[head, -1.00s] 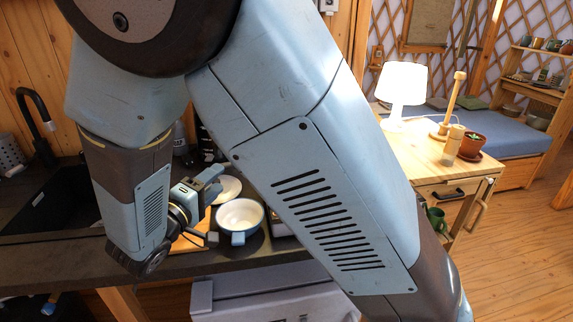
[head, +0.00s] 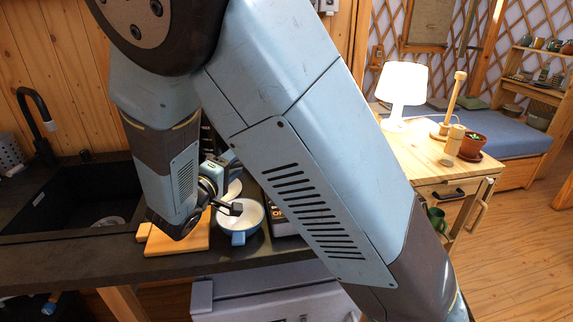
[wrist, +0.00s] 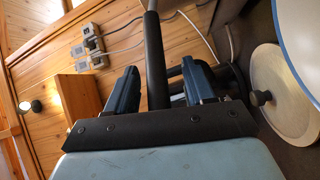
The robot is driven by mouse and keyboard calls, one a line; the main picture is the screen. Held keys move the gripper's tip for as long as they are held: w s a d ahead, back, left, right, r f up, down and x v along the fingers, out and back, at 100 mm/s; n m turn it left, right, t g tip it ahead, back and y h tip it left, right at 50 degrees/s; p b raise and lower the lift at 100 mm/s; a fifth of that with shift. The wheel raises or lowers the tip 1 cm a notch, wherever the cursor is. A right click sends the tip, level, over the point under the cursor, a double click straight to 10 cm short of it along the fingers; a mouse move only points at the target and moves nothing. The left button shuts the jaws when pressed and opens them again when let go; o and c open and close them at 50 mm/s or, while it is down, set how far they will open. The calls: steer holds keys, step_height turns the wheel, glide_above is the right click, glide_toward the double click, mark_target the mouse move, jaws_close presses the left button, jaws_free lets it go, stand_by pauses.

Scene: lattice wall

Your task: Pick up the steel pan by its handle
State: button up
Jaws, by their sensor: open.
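My gripper (head: 222,165) is over the back of the counter, partly hidden by my own arm in the head view. In the wrist view its two blue fingers (wrist: 161,86) are apart. A dark bar (wrist: 154,50) stands in the picture between and beyond the fingers. I cannot tell whether it is the steel pan's handle or whether it lies between the jaws. No steel pan body shows clearly. A blue pan with a white inside (head: 249,219) sits on the counter below and right of the gripper; its rim shows in the wrist view (wrist: 300,32).
A pale round lid with a dark knob (wrist: 285,95) lies beside the blue pan. A wooden board (head: 180,240) lies left of the pan, near the black sink (head: 70,205). Sockets with cables (wrist: 92,45) are on the wooden wall. A lamp (head: 403,85) stands on the right-hand cabinet.

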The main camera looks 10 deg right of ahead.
jaws_close()
stand_by(0.4)
stand_by(0.4)
